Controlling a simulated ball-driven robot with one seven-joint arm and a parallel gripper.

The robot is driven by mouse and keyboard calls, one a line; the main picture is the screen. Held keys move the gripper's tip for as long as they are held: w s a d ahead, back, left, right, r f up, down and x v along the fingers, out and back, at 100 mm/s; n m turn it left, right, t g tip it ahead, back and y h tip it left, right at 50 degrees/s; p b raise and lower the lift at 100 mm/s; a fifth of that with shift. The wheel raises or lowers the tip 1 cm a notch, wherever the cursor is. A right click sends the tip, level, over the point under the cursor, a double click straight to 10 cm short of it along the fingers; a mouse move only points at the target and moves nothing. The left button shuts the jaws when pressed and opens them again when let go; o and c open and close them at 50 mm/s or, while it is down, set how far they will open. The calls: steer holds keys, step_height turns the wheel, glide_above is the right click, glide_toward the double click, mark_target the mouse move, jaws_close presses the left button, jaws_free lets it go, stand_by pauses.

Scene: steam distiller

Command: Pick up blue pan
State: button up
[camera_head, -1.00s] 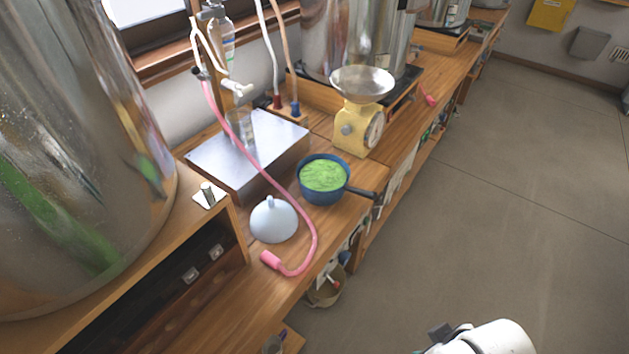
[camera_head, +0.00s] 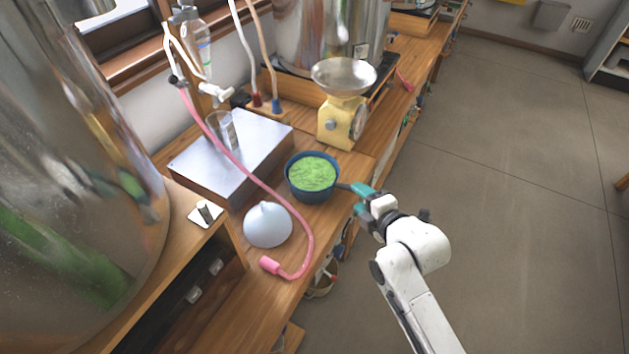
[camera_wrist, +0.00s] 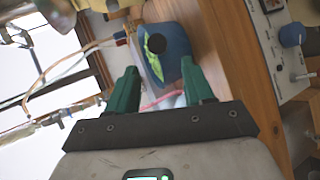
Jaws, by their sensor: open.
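The blue pan (camera_head: 312,190) stands on the wooden counter and holds green contents. Its dark handle points right toward the counter's edge. In the wrist view my gripper (camera_wrist: 160,85) is open with nothing clamped. Whether a finger touches the handle I cannot tell.
A light-blue funnel-shaped cover (camera_head: 267,226) and a pink hose (camera_head: 308,240) lie close to the pan. A yellow scale (camera_head: 341,120) stands behind it. A metal box (camera_head: 230,155) is to its left. Open floor (camera_head: 520,200) lies to the right.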

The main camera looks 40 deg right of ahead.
steer(key=shift+p+x, duration=0.45)
steer(key=shift+x, duration=3.2)
steer(key=shift+s+d+f, duration=0.1)
steer(key=shift+d, duration=0.1)
steer(key=shift+c, duration=0.5)
jaws_close()
